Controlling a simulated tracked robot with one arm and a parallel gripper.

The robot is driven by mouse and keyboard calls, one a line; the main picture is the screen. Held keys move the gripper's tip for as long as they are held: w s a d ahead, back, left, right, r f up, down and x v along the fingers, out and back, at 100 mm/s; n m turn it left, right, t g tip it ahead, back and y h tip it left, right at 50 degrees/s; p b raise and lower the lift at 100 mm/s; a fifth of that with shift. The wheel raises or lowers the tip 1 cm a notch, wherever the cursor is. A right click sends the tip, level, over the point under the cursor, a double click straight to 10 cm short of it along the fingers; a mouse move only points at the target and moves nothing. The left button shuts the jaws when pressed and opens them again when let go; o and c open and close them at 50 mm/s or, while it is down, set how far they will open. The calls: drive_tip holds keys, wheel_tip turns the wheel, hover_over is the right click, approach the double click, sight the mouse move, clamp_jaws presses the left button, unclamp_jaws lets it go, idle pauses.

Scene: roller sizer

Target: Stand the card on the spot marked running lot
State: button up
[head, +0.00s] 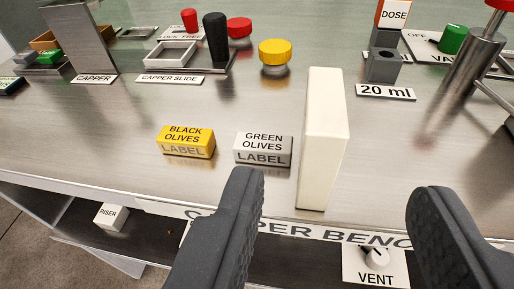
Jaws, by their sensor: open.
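My gripper (338,190) is open, its two dark fingers wide apart at the front of the bench. A tall plain white block (323,140) stands upright beyond the fingers, between them in the picture; I cannot tell if it is within their reach. A yellow block marked black olives label (187,142) and a white block marked green olives label (263,148) sit on the bench to its left. Either may be the card; I cannot tell. No spot marked running lot is readable in this view.
The steel capper bench (110,140) has free room at left. Behind stand the capper slide (170,54) with a black handle (216,38), a yellow knob (275,52), and a grey block (383,65) by the 20 ml sign. A vent knob (376,257) is below the front edge.

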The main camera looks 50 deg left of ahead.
sight(326, 80)
drive_tip(key=b+x, duration=0.1)
drive_tip(key=x, duration=0.5)
drive_tip(key=shift+w+a+f, duration=0.2)
drive_tip(key=shift+w+f, duration=0.05)
drive_tip(key=shift+w, duration=0.05)
drive_tip(key=shift+r+b+x, duration=0.1)
drive_tip(key=shift+b+x, duration=0.45)
drive_tip(key=shift+x, duration=0.95)
drive_tip(key=shift+r+b+x, duration=0.15)
drive_tip(key=shift+b+x, duration=0.35)
drive_tip(key=shift+x, duration=0.95)
clamp_jaws()
